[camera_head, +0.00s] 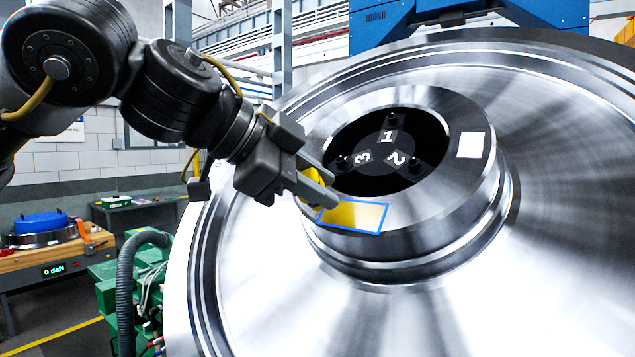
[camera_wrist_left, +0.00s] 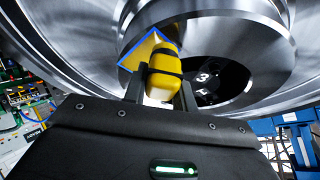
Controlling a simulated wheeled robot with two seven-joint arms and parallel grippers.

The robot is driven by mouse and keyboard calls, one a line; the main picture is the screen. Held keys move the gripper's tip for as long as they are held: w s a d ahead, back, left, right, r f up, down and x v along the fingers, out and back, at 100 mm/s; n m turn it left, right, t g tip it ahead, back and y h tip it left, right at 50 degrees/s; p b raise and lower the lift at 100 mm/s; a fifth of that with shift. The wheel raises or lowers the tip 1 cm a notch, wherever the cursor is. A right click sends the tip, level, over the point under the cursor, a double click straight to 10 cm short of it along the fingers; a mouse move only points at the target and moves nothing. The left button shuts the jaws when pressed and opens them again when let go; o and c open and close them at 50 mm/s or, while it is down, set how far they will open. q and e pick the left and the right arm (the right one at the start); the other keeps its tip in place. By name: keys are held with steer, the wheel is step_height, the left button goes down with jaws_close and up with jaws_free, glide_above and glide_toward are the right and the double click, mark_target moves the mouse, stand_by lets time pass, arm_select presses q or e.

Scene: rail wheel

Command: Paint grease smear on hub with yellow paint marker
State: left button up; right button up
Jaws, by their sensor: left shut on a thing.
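The large shiny rail wheel (camera_head: 560,190) fills the right of the head view. Its hub (camera_head: 440,225) surrounds a dark bore marked 1, 2 and 3. A blue-outlined patch (camera_head: 362,216) on the hub face is largely yellow; it also shows in the left wrist view (camera_wrist_left: 138,51). My left gripper (camera_head: 322,192) is at the patch's left end, shut on the yellow paint marker (camera_wrist_left: 163,72), which has a dark band. The marker shows only partly between the fingers in the head view (camera_head: 314,176). Its tip is hidden, so contact cannot be told. My right gripper is out of view.
A white square (camera_head: 470,144) sits on the hub's right side. A wooden-topped bench (camera_head: 40,257) with a blue-topped part stands at far left. Green equipment with a grey hose (camera_head: 125,290) is left of the wheel. Blue machinery (camera_head: 385,22) is behind it.

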mark_target(373, 208)
arm_select(q)
steer(key=shift+w+d+f+b, duration=0.3)
steer(key=shift+w+d+f, duration=0.1)
steer(key=shift+w+f, duration=0.25)
stand_by(0.4)
steer(key=shift+s+d, duration=0.1)
steer(key=shift+s, duration=0.1)
steer(key=shift+s+d+b, duration=0.35)
steer(key=shift+s+d, duration=0.3)
steer(key=shift+d, duration=0.2)
steer(key=shift+s+d+b, duration=0.3)
steer(key=shift+s+d, duration=0.3)
steer(key=shift+d, duration=0.2)
